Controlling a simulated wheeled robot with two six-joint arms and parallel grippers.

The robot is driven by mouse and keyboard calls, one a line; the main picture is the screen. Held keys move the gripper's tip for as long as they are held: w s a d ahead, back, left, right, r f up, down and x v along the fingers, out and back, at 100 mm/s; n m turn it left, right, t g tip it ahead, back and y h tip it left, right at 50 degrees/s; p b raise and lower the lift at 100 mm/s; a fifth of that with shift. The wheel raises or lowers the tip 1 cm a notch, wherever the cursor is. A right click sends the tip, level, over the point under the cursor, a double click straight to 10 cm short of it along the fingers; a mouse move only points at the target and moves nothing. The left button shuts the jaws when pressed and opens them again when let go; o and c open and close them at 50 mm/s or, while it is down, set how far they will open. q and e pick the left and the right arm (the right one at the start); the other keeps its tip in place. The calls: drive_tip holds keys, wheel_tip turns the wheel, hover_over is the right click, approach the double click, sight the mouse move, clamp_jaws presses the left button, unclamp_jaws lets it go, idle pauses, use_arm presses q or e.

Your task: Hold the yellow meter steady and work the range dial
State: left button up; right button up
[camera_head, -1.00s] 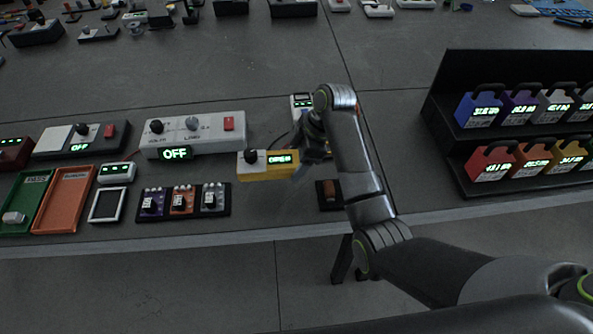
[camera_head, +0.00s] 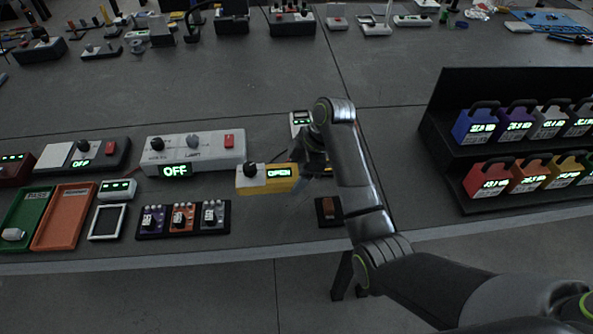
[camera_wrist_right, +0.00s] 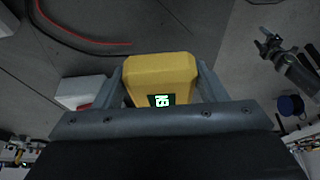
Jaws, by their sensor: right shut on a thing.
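The yellow meter (camera_head: 282,186) is near the middle of the table in the head view, with a lit display that seems to read OPEN. Its left end is white and carries the black range dial (camera_head: 250,170). My right gripper (camera_head: 303,178) is shut on the meter's right end. In the right wrist view the yellow body (camera_wrist_right: 160,70) sits between the two fingers, with a small lit display near the gripper; the dial is hidden there. I cannot tell whether the meter touches the table. My left gripper is not in view.
A white power unit (camera_head: 207,157) showing OFF stands behind and left of the meter. A black rack of three small modules (camera_head: 156,234) lies left of it. A small black block (camera_head: 329,212) is just right. A black shelf (camera_head: 470,90) of coloured boxes stands at right.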

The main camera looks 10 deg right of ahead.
sight(293, 205)
drive_tip(key=shift+f+b, duration=1.85)
drive_tip(key=shift+f, duration=2.8)
drive_tip(key=shift+f, duration=0.35)
drive_tip(key=shift+f, duration=0.1)
drive_tip(key=shift+s+f, duration=0.2)
drive_tip(key=shift+f, duration=0.05)
drive_tip(key=o, duration=1.3)
drive_tip(key=shift+s+d+r, duration=0.1)
drive_tip(key=shift+s+r, duration=0.05)
drive_tip(key=shift+r, duration=0.05)
drive_tip(key=shift+w, duration=0.2)
drive_tip(key=shift+w, duration=0.15)
